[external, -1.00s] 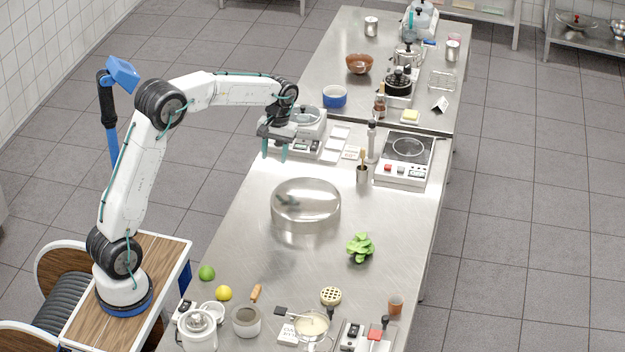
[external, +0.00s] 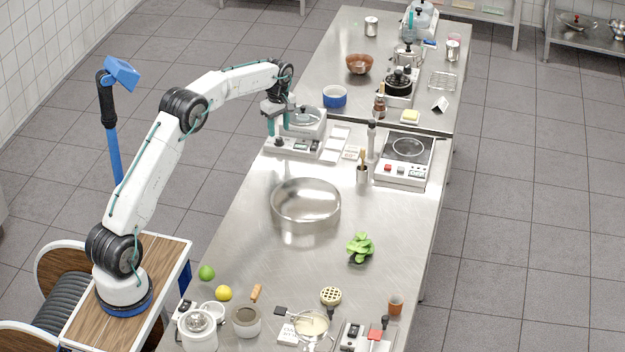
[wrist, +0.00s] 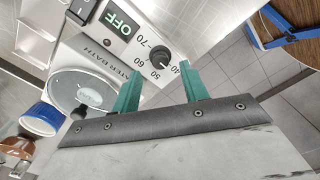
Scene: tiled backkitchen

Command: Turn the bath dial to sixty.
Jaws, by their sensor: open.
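The water bath (external: 308,122) is a light unit with a round grey top and a control panel, at the left edge of the steel bench. In the wrist view its panel (wrist: 100,45) shows a display reading OFF, the words WATER BATH and a round dark dial (wrist: 160,56) ringed by numbers including 40, 50, 60 and 70. Where the dial points is too small to tell. My gripper (external: 279,131) is at the panel side of the bath. In the wrist view my gripper (wrist: 158,67) is open, its teal fingers on either side of the dial; contact cannot be told.
A steel basin (external: 305,204) stands on the bench nearer the camera. A hot plate (external: 404,160) and a utensil pot (external: 362,174) are right of the bath. Bench around the basin is mostly clear.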

